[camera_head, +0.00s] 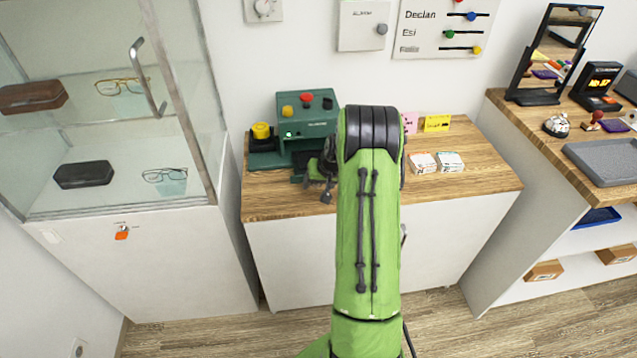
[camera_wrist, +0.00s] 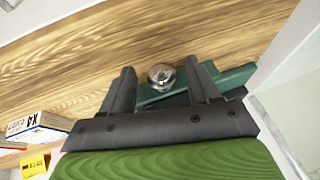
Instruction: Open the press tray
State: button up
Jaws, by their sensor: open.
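The green press (camera_head: 308,122) stands on the wooden counter, with red and yellow buttons on top and a lit green light on its front. A dark slot or tray area (camera_head: 303,162) shows low at its front, partly hidden by my arm. In the wrist view a round silver knob (camera_wrist: 161,77) sits at the edge of a green part (camera_wrist: 236,76) of the press. My gripper (camera_wrist: 159,68) is open, with one finger on each side of the knob. I cannot tell whether the fingers touch it. My gripper also shows dark beside the press in the head view (camera_head: 328,182).
A glass cabinet (camera_head: 120,130) with glasses and cases stands close on the left. A yellow-topped button (camera_head: 262,131) is left of the press. Card boxes (camera_head: 437,162) lie on the counter (camera_head: 480,172) to the right. A second shelf unit with a grey tray (camera_head: 605,160) stands further right.

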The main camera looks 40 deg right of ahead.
jog(key=p+v, duration=0.3)
jog(key=v, duration=1.2)
jog(key=shift+r, duration=0.35)
jog(key=shift+s, duration=0.1)
jog(key=s+a+r+n+p, duration=0.1)
jog(key=s+a+r+n, duration=0.1)
jog(key=a+r, duration=0.6)
jog(key=s+a+r+n+p, duration=0.1)
jog(key=s+a+r+n, duration=0.3)
jog(key=a, duration=0.9)
jog(key=s+a+r, duration=0.1)
jog(key=s+a, duration=0.3)
jog(key=s, duration=0.2)
jog(key=s+a+r+n, duration=0.1)
jog(key=s+a, duration=0.4)
jog(key=s, duration=0.2)
jog(key=shift+s+r+y+p, duration=0.15)
jog(key=shift+r+y+p, duration=0.05)
jog(key=shift+y+p, duration=0.15)
